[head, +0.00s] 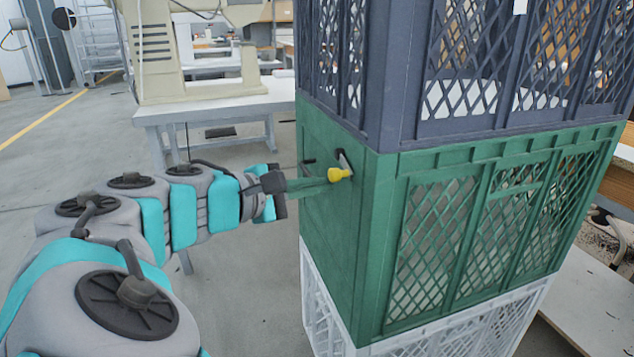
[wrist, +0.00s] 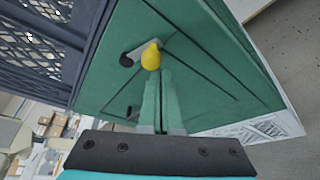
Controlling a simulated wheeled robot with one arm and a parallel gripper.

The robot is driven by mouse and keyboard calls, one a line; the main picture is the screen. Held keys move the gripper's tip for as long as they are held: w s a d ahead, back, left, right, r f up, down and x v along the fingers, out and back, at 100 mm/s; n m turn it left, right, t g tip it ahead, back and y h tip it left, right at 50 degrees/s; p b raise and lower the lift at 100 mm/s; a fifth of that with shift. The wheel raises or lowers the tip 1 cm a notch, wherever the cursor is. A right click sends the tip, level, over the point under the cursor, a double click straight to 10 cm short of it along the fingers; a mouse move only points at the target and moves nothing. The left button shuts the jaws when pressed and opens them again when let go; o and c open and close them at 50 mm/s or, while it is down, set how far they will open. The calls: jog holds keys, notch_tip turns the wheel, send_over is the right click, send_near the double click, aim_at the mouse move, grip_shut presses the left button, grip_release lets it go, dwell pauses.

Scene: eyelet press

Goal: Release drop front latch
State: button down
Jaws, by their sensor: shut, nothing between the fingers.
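The green crate (head: 480,160) is the middle one of a stack. On its left side is a yellow knob (head: 338,175), with a short dark latch lever (head: 345,160) angled up from it. In the wrist view the yellow knob (wrist: 151,56) and dark lever (wrist: 131,56) show on the green panel (wrist: 200,60), which has thin dark lines across it. My gripper (head: 326,181) is shut and empty, its green fingers pointing at the panel. In the wrist view the fingertips (wrist: 158,76) lie just below the knob; I cannot tell whether they touch it.
A dark blue crate (head: 400,75) sits on top of the green one and a white crate (head: 322,305) beneath it. A second small dark fitting (head: 308,162) is on the same side panel. A white table (head: 215,107) with a beige machine stands behind.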

notch_tip(320, 180, down, 5)
jog(key=b, duration=0.2)
jog(key=s+a+r, duration=0.2)
jog(key=a+r, duration=0.3)
jog(key=a, duration=0.4)
jog(key=shift+s, duration=0.3)
